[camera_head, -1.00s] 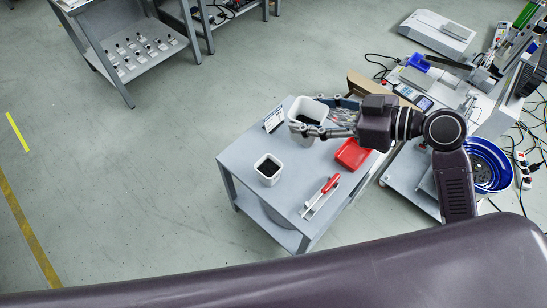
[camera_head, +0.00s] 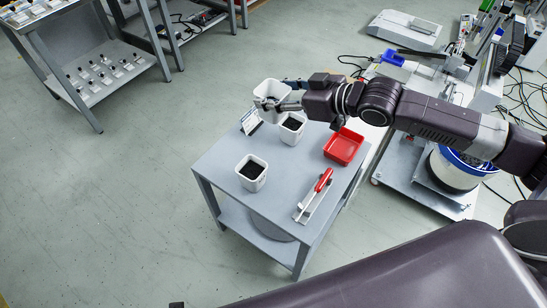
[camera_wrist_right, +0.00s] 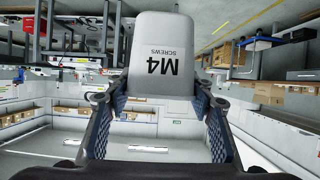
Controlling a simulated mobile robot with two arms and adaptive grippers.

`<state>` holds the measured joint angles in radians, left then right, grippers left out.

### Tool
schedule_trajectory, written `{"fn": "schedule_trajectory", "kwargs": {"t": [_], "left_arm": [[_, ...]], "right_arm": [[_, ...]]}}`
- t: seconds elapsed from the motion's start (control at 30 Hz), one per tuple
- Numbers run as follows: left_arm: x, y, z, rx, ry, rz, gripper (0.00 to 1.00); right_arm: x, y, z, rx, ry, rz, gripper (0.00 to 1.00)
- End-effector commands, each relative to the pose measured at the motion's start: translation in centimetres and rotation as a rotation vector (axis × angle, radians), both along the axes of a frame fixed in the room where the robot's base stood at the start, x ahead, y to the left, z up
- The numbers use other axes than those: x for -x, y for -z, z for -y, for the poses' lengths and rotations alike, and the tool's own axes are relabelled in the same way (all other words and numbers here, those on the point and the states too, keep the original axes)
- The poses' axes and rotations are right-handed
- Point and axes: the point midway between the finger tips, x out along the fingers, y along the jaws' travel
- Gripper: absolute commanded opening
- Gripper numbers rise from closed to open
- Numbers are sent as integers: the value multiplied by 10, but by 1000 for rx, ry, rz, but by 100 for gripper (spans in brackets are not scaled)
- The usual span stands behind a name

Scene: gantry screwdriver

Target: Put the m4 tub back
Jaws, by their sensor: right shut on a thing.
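The M4 tub (camera_head: 270,92), a white tub with dark contents, is held between the fingers of my right gripper (camera_head: 284,96). In the right wrist view the tub (camera_wrist_right: 160,50) shows its "M4 SCREWS" label upside down, with the two blue pad fingers (camera_wrist_right: 160,112) on either side of it. In the head view it appears in the air over the back edge of the grey cart (camera_head: 225,160). My left gripper is not in view.
Two other white tubs with dark contents, the back one (camera_head: 292,128) and the front one (camera_head: 252,173), stand on the cart. A small sign (camera_head: 250,121), a red tray (camera_head: 343,147) and a red-handled screwdriver on a holder (camera_head: 315,194) are there too. A shelf rack (camera_head: 100,70) stands at upper left.

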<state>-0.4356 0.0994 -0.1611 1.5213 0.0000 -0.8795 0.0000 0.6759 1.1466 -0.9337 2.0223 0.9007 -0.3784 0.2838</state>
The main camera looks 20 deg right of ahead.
Motion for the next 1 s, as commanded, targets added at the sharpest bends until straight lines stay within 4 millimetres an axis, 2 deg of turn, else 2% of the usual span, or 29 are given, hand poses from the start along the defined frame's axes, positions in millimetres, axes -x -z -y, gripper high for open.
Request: {"fn": "schedule_trajectory", "kwargs": {"t": [0.3,0.53,0.7,0.87,1.0], "left_arm": [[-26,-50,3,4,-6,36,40],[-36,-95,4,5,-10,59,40],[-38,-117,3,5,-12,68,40],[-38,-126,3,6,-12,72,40],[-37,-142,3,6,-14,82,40]], "right_arm": [[1,76,-1,-2,0,-4,20],[0,128,-1,-3,-1,-1,20],[0,150,-1,-3,-1,0,20],[0,160,-1,-2,-1,0,20],[0,179,-1,-2,0,-1,20]]}}
